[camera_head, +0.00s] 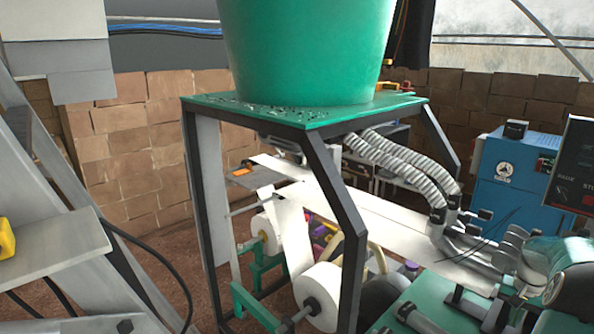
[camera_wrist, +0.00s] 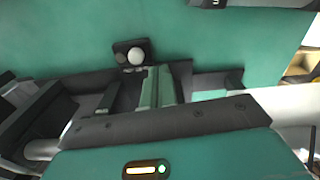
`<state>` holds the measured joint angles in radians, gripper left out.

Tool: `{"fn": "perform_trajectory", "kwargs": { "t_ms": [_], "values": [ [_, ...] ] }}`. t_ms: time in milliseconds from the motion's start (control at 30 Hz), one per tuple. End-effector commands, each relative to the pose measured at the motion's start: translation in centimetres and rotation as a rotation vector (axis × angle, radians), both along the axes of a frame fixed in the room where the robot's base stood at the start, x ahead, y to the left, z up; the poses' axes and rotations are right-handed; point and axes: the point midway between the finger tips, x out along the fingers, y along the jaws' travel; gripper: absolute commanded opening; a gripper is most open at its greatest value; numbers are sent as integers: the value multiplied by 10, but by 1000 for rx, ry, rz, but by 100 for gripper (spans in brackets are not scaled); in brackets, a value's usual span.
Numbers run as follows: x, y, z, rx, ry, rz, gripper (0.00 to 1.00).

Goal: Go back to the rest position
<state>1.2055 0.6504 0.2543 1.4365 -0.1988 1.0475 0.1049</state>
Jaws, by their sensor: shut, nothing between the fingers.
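My gripper (camera_wrist: 157,72) shows in the wrist view. Its two fingers stand together at the middle, shut, with nothing between them. Its teal housing with a small lit indicator fills the bottom of that view. Behind the fingers is a broad teal surface with a dark block and a round light knob on it. I cannot tell whether the fingers touch that surface. The head view does not show my gripper.
In the head view a green tub (camera_head: 305,50) stands on a dark-framed stand (camera_head: 350,240). White paper rolls (camera_head: 318,296) hang below it. A blue cabinet (camera_head: 510,185) is at the right, grey metalwork (camera_head: 60,250) at the left, and a brick wall (camera_head: 150,140) behind.

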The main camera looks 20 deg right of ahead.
Motion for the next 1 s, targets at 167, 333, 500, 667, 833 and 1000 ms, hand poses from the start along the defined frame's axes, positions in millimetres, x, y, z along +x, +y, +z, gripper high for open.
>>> {"fn": "perform_trajectory", "kwargs": {
  "t_ms": [167, 333, 500, 667, 833, 1000],
  "values": [
    [56, 87, 64, -71, -13, 165, 0],
    [83, 175, 111, -129, -38, 307, 0],
    [88, 263, 148, -178, -79, 441, 0],
    [76, 341, 172, -214, -132, 563, 0],
    [49, 415, 187, -237, -202, 688, 0],
    [11, 476, 190, -244, -288, 812, 0]
  ]
}}
